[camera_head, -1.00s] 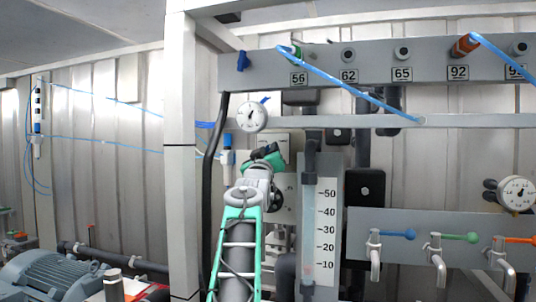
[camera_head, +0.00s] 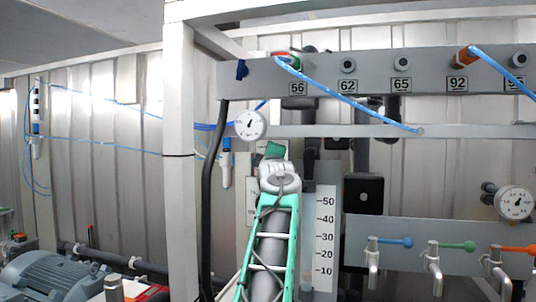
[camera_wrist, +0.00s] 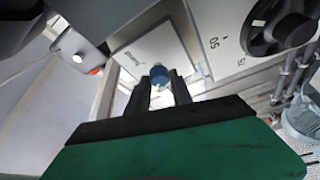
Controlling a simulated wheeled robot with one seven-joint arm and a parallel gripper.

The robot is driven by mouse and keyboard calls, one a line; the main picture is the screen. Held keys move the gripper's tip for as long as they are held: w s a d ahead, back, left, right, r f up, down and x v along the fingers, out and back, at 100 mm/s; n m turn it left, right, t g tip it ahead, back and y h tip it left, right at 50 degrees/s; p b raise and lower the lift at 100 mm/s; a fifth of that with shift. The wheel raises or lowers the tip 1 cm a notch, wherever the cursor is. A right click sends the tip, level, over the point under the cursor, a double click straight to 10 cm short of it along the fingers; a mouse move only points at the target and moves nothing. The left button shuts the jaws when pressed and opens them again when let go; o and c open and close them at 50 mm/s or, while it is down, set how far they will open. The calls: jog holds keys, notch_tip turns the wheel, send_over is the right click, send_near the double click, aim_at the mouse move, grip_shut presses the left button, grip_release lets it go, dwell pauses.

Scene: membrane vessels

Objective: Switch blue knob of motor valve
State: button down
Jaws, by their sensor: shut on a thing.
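In the wrist view, the blue knob (camera_wrist: 159,75) is a small round blue piece on a pale grey panel (camera_wrist: 150,45) of the motor valve. My gripper (camera_wrist: 158,90) has its two dark fingers on either side of the knob and is shut on it. In the head view, my gripper (camera_head: 274,152) is at the grey box behind the arm, and the arm hides the knob there.
A large black dial (camera_wrist: 275,25) sits beside the knob's panel. In the head view, a round gauge (camera_head: 250,124) hangs above left of my gripper. A scaled level tube panel (camera_head: 325,240) stands close on the right. A blue-handled tap (camera_head: 395,242) is further right.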

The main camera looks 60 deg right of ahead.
jog(key=shift+n, duration=0.6)
jog(key=shift+p, duration=0.3)
jog(key=c, duration=1.1)
grip_release()
jog(key=b+v, duration=0.4)
jog(key=v, duration=0.3)
jog(key=shift+s+a+r, duration=0.1)
jog(key=shift+s+a, duration=0.15)
jog(key=shift+a, duration=0.05)
